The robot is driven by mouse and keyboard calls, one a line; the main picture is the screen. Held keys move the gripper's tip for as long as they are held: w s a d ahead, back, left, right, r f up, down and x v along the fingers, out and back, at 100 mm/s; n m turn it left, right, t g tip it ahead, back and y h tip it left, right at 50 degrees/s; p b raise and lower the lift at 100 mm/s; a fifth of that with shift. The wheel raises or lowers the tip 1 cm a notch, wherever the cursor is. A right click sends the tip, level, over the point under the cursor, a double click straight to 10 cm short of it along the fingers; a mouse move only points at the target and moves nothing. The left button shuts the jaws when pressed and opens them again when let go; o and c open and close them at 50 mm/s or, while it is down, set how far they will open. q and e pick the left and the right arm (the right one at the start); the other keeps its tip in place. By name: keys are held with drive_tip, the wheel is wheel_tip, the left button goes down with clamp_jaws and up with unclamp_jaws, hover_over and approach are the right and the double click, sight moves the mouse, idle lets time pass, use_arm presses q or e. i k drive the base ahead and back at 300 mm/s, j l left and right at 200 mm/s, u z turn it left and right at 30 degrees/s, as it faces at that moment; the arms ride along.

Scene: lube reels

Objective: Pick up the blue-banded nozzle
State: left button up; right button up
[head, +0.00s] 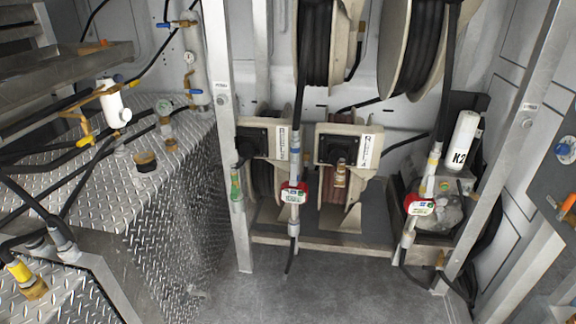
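The blue-banded nozzle (294,165) hangs upright near the middle of the head view, on a black hose coming down from the upper reel. It has a pale blue band near its top, a red-rimmed meter with a light face at mid-height, and a dark tip pointing down. It hangs in front of the gap between two beige reel housings. Neither of my grippers shows in the head view.
A similar nozzle with a yellow band (430,170) and red meter hangs at the right. A green fitting (236,185) hangs by the left post (225,120). The diamond-plate tank (200,175) fills the left. The grey floor (330,290) in front is clear.

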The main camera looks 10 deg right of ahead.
sight(293, 198)
drive_tip(key=i+z, duration=0.15)
drive_tip(key=i, duration=0.4)
drive_tip(key=i+j+z, duration=0.15)
drive_tip(key=i, duration=0.4)
drive_tip(key=i+j+z, duration=0.15)
drive_tip(key=i, duration=0.4)
